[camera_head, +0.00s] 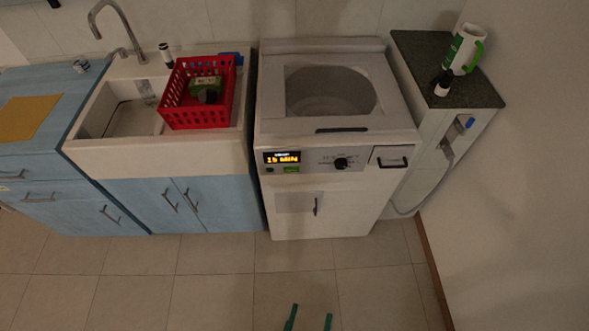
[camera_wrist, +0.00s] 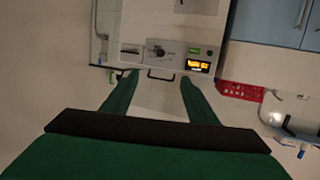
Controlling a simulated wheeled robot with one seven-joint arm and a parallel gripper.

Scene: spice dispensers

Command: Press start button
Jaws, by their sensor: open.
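A white washing machine (camera_head: 335,190) stands in the middle of the head view. Its front panel has a lit display (camera_head: 282,158) reading about "15 MIN", a small green button (camera_head: 291,170) below it and a dark knob (camera_head: 341,163) to the right. No start label is readable. The wrist view shows the panel upside down, with the green button (camera_wrist: 194,50), display (camera_wrist: 198,66) and knob (camera_wrist: 157,52). My gripper (camera_head: 310,316) is open and empty, at the bottom of the head view. In the wrist view its green fingers (camera_wrist: 155,78) point toward the machine, apart from the panel.
A sink (camera_head: 110,152) with a red basket (camera_head: 200,122) stands left of the machine, above blue cabinets (camera_head: 150,205). A counter (camera_head: 420,50) with a white-green jug (camera_head: 462,50) and a small dark bottle (camera_head: 443,83) is right. The tiled floor in front is clear.

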